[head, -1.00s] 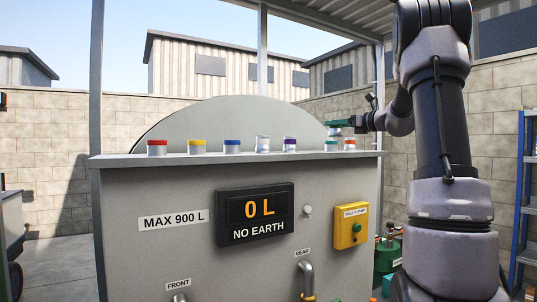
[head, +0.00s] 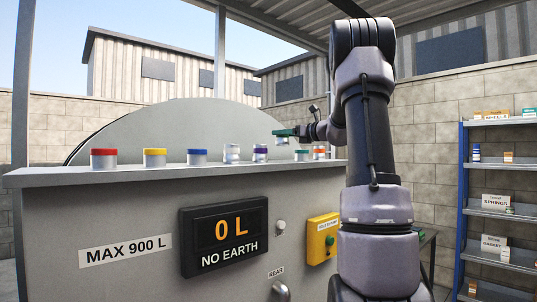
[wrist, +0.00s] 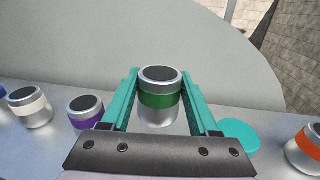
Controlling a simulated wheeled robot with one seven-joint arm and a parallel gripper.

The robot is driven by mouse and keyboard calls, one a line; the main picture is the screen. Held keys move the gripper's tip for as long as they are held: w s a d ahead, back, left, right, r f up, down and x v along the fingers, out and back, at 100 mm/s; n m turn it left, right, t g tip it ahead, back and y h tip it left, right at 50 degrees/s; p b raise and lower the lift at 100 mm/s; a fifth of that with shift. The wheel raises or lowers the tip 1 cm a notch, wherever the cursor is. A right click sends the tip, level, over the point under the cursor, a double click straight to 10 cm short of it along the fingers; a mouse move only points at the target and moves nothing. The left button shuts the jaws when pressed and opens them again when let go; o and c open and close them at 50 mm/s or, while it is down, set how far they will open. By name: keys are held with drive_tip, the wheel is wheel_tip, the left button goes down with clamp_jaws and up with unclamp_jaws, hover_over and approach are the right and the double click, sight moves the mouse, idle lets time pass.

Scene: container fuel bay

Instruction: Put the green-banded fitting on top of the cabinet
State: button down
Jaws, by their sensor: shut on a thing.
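The green-banded fitting (wrist: 160,100) is a silver cylinder with a dark top.
Red (head: 104,158), yellow (head: 154,158), blue (head: 197,156), white (head: 232,153) and orange (head: 319,152) fittings also stand along the cabinet top. A teal disc (wrist: 240,132) lies close beside the right finger. A large rounded grey panel (head: 185,128) rises behind. Shelves (head: 495,165) stand right.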

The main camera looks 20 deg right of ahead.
drive_tip(key=shift+f, duration=2.8)
drive_tip(key=shift+c, duration=0.7)
unclamp_jaws()
drive_tip(key=shift+f, duration=0.1)
drive_tip(key=v, duration=1.2)
drive_tip(key=shift+s, duration=0.1)
